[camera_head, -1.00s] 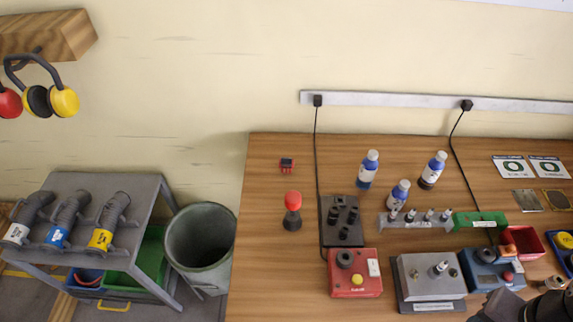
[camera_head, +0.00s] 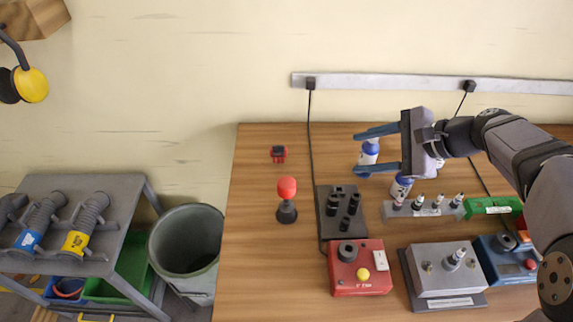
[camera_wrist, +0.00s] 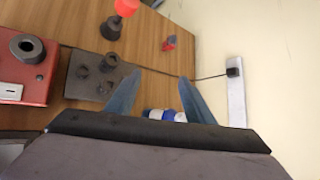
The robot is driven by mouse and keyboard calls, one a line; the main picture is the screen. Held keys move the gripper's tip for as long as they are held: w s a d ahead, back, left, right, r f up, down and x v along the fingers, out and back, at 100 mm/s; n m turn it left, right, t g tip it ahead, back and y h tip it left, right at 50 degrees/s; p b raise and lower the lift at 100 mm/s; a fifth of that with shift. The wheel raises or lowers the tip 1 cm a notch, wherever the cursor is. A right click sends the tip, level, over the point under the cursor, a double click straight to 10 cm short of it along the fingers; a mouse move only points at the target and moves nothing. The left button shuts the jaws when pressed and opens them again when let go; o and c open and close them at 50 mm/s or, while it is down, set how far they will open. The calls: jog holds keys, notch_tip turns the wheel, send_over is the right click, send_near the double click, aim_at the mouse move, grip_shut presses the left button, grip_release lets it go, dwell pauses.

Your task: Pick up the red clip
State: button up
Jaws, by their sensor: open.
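The red clip (camera_head: 279,154) is a small red piece with a dark part, lying on the wooden table near its back left. It also shows in the wrist view (camera_wrist: 169,43), beyond the fingertips near the table's back edge. My gripper (camera_head: 357,153) is open and empty, with blue fingers pointing left, to the right of the clip and well apart from it. In the wrist view my gripper (camera_wrist: 160,88) shows its two fingers spread, with a white and blue bottle (camera_wrist: 165,115) seen between them.
A red-topped stand (camera_head: 287,200) stands in front of the clip. A dark block with posts (camera_head: 331,226) and a red box (camera_head: 358,279) are nearby. A bottle (camera_head: 370,149) shows at the fingers. A black cable (camera_head: 309,120) runs between gripper and clip. The table left of the clip is clear.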

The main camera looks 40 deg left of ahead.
jog(key=s+a+m+g+y+b, duration=0.2)
jog(key=a+m+g+y+b, duration=0.15)
jog(key=a, duration=1.35)
jog(key=t+p, duration=0.1)
send_near(283, 152)
jog(key=shift+n+y, duration=0.25)
jog(key=shift+y, duration=0.2)
jog(key=shift+x, duration=2.2)
jog(key=shift+f, duration=0.3)
jog(key=shift+p+x, duration=0.8)
jog(key=shift+x, duration=1.75)
jog(key=shift+f, duration=0.15)
grip_shut()
